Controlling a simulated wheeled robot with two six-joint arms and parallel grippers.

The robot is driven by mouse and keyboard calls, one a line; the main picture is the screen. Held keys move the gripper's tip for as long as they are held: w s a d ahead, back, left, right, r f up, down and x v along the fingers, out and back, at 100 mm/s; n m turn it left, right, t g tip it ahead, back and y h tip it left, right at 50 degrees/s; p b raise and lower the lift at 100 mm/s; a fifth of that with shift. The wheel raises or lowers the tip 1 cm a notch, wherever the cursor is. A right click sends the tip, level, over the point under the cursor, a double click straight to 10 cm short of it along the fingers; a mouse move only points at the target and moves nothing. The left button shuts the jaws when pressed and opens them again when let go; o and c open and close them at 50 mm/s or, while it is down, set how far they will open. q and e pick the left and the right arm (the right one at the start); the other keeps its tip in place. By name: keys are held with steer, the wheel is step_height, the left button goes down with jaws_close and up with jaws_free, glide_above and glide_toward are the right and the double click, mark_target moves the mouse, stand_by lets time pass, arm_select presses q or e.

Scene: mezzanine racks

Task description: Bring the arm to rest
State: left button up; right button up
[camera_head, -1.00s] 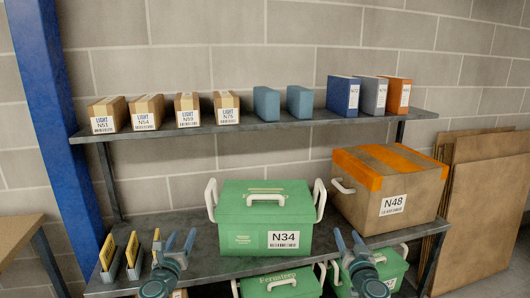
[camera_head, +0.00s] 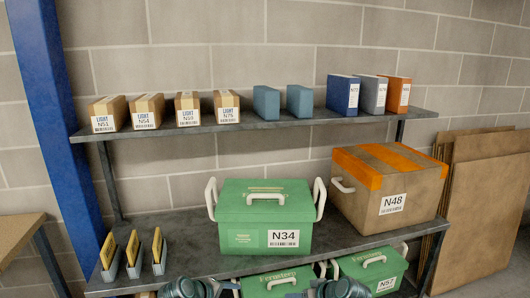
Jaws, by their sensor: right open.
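My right gripper (camera_head: 300,295) is at the bottom edge of the head view, low in front of the rack, mostly cut off by the frame. It is open, with nothing seen in it. My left gripper (camera_head: 216,286) is also at the bottom edge, further left. Only a small part of it shows, so its jaws cannot be made out. Both are below the front of the middle shelf (camera_head: 190,240) and in front of the lower green boxes. I cannot tell whether either touches anything.
The middle shelf holds a green box N34 (camera_head: 265,215), a brown box N48 (camera_head: 385,195) and several grey holders (camera_head: 134,269). Cartons and binders stand on the upper shelf (camera_head: 240,124). Green boxes (camera_head: 370,265) sit below. Brown panels (camera_head: 490,200) lean at right.

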arm_select(q)
steer(key=s+a+f+m+g+y, duration=0.5)
steer(key=s+a+f+m+g, duration=0.15)
steer(key=s+m, duration=0.35)
arm_select(e)
steer(key=s+d+f+m+g+h, duration=0.3)
steer(key=s+d+f+g+h, duration=0.3)
steer(key=s, duration=0.4)
arm_select(q)
steer(key=s+d+r+m+g+y+p, duration=0.1)
steer(key=s+d+r+m+p, duration=0.3)
steer(key=d, duration=0.6)
steer(key=shift+s+d+r+y+p, duration=0.4)
steer(key=shift+s+y, duration=0.1)
steer(key=shift+s, duration=0.7)
arm_select(e)
steer(key=s+a+r+n, duration=0.1)
steer(key=s+a+r, duration=0.1)
steer(key=a, duration=0.3)
steer(key=s+a+r+n+g+h, duration=0.1)
steer(key=s+a+r+n, duration=0.1)
steer(key=s+a, duration=0.2)
steer(key=shift+s+a+n+g, duration=0.2)
steer(key=shift+a+n+g, duration=0.1)
steer(key=shift+a, duration=0.3)
